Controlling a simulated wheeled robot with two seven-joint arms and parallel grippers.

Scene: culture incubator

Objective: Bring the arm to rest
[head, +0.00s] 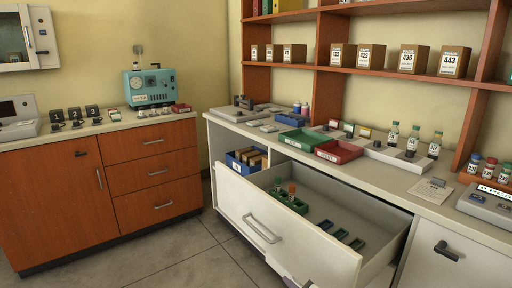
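A small dark and pale piece (296,283) shows at the bottom edge, in front of the open drawer. It may be the tip of my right gripper, but too little shows to tell its state or whether it holds anything. My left gripper is out of view. The white drawer (300,240) under the right counter is pulled out, and its bar handle (262,228) is free of any gripper. Inside the drawer are a green rack (290,203) with capped vials and several small dark green pieces (340,234).
The right counter (385,180) holds a green tray (303,139), a red tray (338,151) and several bottles. Labelled boxes stand on the shelf (390,76) above. A wooden cabinet (100,185) stands left with a teal device (150,86). The floor (180,255) between is clear.

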